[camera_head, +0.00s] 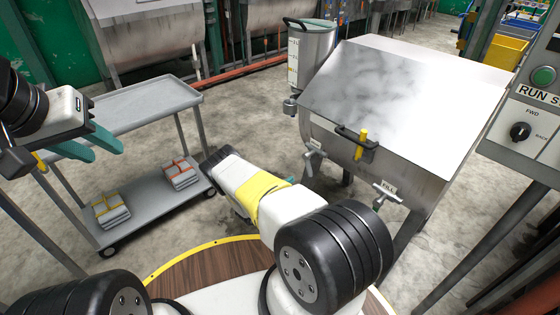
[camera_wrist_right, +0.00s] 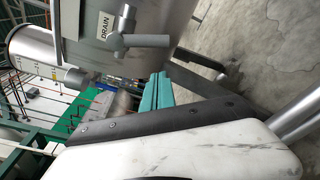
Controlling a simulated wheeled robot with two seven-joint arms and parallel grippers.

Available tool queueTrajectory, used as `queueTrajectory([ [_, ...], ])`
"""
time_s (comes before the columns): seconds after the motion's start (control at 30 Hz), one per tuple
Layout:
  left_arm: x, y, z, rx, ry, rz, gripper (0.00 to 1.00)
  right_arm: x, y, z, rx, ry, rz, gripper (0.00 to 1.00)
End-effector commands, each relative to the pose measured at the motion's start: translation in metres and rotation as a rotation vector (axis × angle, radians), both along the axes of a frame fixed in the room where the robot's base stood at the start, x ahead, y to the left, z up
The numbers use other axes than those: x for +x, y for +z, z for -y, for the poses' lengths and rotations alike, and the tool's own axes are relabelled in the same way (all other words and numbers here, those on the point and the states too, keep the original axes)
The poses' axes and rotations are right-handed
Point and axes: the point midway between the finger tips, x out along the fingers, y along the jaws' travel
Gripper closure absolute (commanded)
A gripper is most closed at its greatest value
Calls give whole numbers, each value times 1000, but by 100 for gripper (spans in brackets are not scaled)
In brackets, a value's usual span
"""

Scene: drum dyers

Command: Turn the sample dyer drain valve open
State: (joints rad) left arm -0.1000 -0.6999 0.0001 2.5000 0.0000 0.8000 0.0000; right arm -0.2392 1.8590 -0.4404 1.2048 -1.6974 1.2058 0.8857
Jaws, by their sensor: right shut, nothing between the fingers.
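The sample dyer (camera_head: 400,90) is a steel tank with a sloped lid. Its drain valve (camera_head: 313,157) sits low on the front left, with a small grey lever. In the right wrist view the drain valve (camera_wrist_right: 119,40) is beside a DRAIN label (camera_wrist_right: 104,25), its lever pointing right in that picture. My right gripper (camera_wrist_right: 163,91) has its teal fingers shut together and empty, apart from the lever. In the head view my right arm hides most of that gripper. My left gripper (camera_head: 108,153) is open and empty above the grey cart, far from the valve.
The grey cart (camera_head: 150,108) stands at left with folded cloths (camera_head: 181,173) on its lower shelf. A FILL valve (camera_head: 388,194) is on the dyer's front right. A steel side tank (camera_head: 312,55) is at its left. A control panel (camera_head: 530,110) is at right.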

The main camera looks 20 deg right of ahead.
Motion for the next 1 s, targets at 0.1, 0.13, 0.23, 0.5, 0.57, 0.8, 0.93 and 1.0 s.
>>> queueTrajectory([
  [0.1, 0, 0, 0, 0, 0, 0, 64, 9, -2, 20, 1, -5, 1, 100],
  [0.13, 0, 0, 0, 0, 0, 0, 64, 12, -2, 25, 1, -5, 1, 100],
  [0.23, 0, 0, 0, 0, 0, 0, 64, 21, -3, 42, 1, -5, 3, 100],
  [0.5, 0, 0, 0, 0, 0, 0, 64, 41, -7, 77, 0, -5, 2, 100],
  [0.57, 0, 0, 0, 0, 0, 0, 64, 40, -4, 78, -1, -2, -1, 100],
  [0.8, 0, 0, 0, 0, 0, 0, 64, 23, 8, 80, 0, -3, -1, 100],
  [0.93, 0, 0, 0, 0, 0, 0, 64, 15, 13, 81, -1, -3, 0, 100],
  [1.0, 0, 0, 0, 0, 0, 0, 64, 13, 15, 81, 0, -2, 1, 100],
])
